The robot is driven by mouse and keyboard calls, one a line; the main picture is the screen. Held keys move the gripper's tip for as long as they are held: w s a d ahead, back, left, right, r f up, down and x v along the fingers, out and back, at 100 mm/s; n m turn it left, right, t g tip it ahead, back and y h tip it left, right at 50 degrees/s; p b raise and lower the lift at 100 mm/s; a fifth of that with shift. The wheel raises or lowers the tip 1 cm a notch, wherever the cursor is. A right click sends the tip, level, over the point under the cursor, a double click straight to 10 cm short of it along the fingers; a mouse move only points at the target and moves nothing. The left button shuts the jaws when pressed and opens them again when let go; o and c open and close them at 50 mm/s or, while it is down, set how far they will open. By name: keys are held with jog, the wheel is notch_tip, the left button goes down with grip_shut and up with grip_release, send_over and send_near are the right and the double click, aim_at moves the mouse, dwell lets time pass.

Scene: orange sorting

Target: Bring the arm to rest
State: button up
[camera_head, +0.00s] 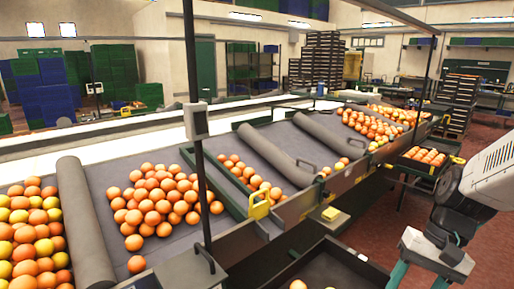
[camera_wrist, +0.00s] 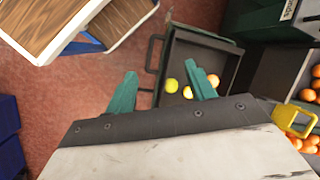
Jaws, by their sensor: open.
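My gripper (camera_wrist: 162,92) shows in the wrist view with its two green fingers spread apart and nothing between them. It hangs above the floor beside a dark tray (camera_wrist: 196,48) that holds a few yellow and orange fruits. In the head view my arm enters at the right edge, and the gripper (camera_head: 418,284) points down at the lower right, partly cut off by the frame. The dark tray (camera_head: 345,262) also shows there at the bottom, left of the gripper.
A sorting conveyor (camera_head: 235,232) with piles of oranges (camera_head: 160,200) runs along the left and middle. A yellow handle (camera_wrist: 293,118) is right of the gripper. A wood-topped white and blue piece (camera_wrist: 62,25) stands upper left. Red floor (camera_wrist: 60,100) is open between.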

jog(key=s+a+r+n+t+h, duration=0.3)
jog(key=s+a+r+n+h, duration=0.1)
jog(key=s+r, duration=0.4)
notch_tip(320, 180, up, 2)
jog(key=shift+a+r+n, duration=0.2)
jog(key=shift+a+n, duration=0.2)
jog(key=shift+n, duration=0.1)
jog(key=shift+a, duration=0.1)
dwell(0.4)
